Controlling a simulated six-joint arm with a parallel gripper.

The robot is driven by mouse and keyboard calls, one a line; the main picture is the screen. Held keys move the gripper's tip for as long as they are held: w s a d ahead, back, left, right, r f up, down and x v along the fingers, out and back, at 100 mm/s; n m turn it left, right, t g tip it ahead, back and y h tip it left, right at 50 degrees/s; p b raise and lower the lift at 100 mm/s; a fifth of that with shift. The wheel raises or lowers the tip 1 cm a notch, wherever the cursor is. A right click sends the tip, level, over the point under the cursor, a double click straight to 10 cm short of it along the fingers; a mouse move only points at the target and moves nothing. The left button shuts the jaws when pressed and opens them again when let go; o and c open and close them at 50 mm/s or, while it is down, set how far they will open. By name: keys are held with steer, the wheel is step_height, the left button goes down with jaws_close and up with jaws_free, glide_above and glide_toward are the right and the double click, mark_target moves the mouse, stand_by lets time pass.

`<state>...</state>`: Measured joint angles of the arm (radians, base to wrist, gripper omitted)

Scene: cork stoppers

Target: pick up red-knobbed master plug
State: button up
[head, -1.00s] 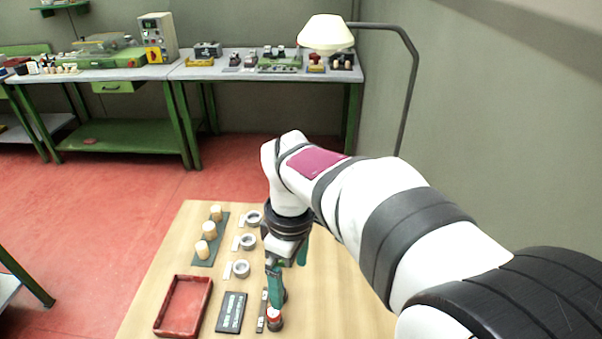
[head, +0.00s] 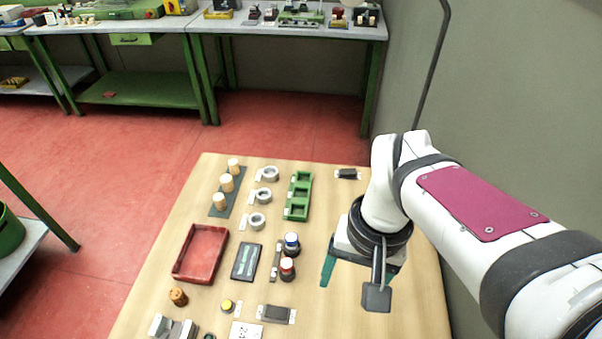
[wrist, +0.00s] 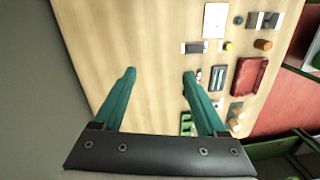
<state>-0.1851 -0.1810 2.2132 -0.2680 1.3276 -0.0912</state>
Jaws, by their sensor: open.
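The red-knobbed master plug (head: 287,268) stands upright on the wooden table, a dark body with a red top and a pale band. A blue-topped plug (head: 292,245) stands right behind it, next to a narrow grey strip (head: 276,262). My gripper (wrist: 159,75) is open with nothing between its teal fingers. In the head view it hangs above the table to the right of both plugs, apart from them. In the wrist view the plugs are small, beside the right finger, which partly hides that area; bare table shows between the fingers.
A red tray (head: 203,253) and a dark labelled plate (head: 246,262) lie left of the plugs. A green rack (head: 298,196), grey rings (head: 264,196) and corks (head: 226,183) stand behind. A yellow button (head: 227,305) and a cork piece (head: 178,296) are in front. The table's right side is largely clear.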

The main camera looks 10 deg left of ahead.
steer(key=w+a+f+n, duration=0.1)
steer(key=w+a+n, duration=0.2)
steer(key=w+a, duration=0.25)
steer(key=n+h, duration=0.1)
steer(key=n, duration=0.2)
glide_above(287, 263)
step_height(287, 263, down, 4)
step_height(287, 263, down, 16)
steer(key=shift+r, duration=0.1)
jaws_close()
